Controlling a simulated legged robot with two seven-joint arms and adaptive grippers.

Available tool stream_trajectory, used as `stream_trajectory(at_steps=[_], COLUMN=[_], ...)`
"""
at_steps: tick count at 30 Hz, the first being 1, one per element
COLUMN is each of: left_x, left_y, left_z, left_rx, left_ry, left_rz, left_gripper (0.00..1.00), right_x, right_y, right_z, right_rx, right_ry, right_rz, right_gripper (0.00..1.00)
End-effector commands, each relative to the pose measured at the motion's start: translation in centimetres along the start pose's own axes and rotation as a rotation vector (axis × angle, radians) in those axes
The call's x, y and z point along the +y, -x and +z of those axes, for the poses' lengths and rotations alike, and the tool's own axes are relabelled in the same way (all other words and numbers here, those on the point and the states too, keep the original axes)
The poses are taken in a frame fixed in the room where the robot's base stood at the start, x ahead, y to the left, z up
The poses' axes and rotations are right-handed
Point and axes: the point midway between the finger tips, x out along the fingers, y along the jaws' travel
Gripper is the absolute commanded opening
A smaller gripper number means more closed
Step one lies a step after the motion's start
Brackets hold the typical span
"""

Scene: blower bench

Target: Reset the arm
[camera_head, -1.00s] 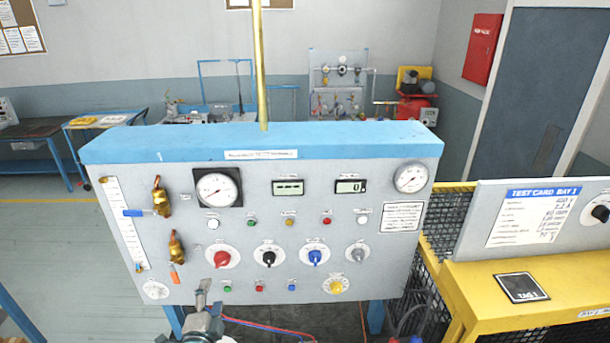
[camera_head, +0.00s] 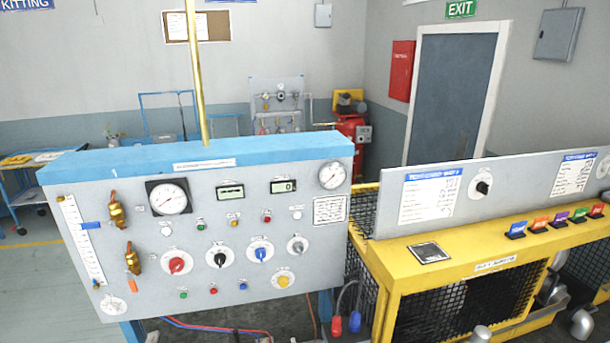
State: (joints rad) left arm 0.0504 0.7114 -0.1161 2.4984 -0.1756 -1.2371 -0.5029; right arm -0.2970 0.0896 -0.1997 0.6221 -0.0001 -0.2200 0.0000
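Neither of my grippers shows clearly in the head view now. The grey control panel (camera_head: 150,285) with a blue top stands at the left. It carries round gauges, two small displays, brass valves and a row of coloured knobs: red (camera_head: 177,265), black (camera_head: 220,259), blue (camera_head: 261,254) and grey (camera_head: 298,245). A yellow knob (camera_head: 283,281) sits below them. Nothing of mine touches the panel in view.
A yellow bench (camera_head: 395,262) with black mesh sides stands at the right, with coloured tags on top. Red and blue hose ends (camera_head: 337,326) hang between panel and bench. Grey metal parts (camera_head: 583,322) at lower right are unclear. Open floor lies at the left.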

Motion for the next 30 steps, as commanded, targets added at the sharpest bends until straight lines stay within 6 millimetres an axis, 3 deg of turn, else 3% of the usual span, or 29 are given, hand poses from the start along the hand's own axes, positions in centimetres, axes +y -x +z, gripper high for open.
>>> stream_trajectory(at_steps=[8, 17, 24, 30], left_x=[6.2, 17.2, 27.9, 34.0], left_y=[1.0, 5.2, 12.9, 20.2], left_z=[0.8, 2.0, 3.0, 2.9], left_rx=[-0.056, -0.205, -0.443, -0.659], left_ry=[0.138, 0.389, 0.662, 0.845], left_rz=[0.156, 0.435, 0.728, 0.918], left_gripper=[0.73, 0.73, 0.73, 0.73], right_x=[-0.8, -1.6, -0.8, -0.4], right_y=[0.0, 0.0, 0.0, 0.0], right_z=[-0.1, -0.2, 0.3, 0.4], right_rx=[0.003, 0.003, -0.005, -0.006], right_ry=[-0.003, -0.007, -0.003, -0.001], right_rz=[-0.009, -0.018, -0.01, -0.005], right_gripper=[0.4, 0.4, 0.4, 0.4])
